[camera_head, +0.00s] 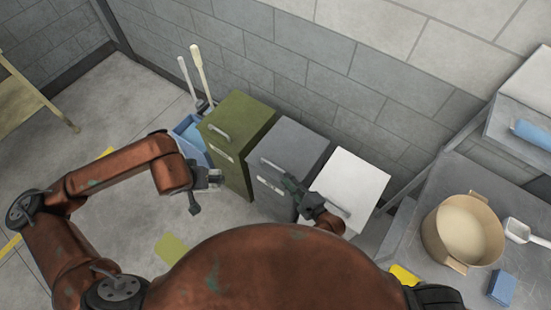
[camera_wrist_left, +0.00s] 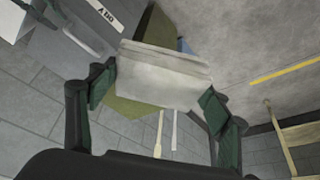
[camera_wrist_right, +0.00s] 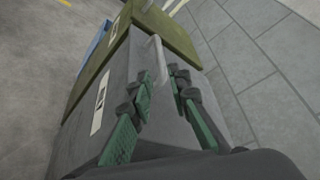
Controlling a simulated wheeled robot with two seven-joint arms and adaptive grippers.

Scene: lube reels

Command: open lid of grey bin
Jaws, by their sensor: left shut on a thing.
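The grey bin (camera_head: 285,150) stands between a green bin and a white bin, with its lid down. Its lid handle (camera_head: 272,164) is a pale bar, which also shows in the right wrist view (camera_wrist_right: 158,58). My right gripper (camera_head: 289,184) is over the grey lid; in the right wrist view its fingers (camera_wrist_right: 162,77) are apart, with the near part of the handle between the tips. I cannot tell whether they touch it. My left gripper (camera_head: 210,180) is shut on a pale grey, cloth-like piece (camera_wrist_left: 165,75), held in front of the green bin.
The green bin (camera_head: 238,125) and white bin (camera_head: 350,182) flank the grey one closely, with a block wall behind. A blue bin (camera_head: 190,135) with long-handled tools stands left. A metal table (camera_head: 420,230) with a tan pot (camera_head: 462,230) is at right. Floor at left is open.

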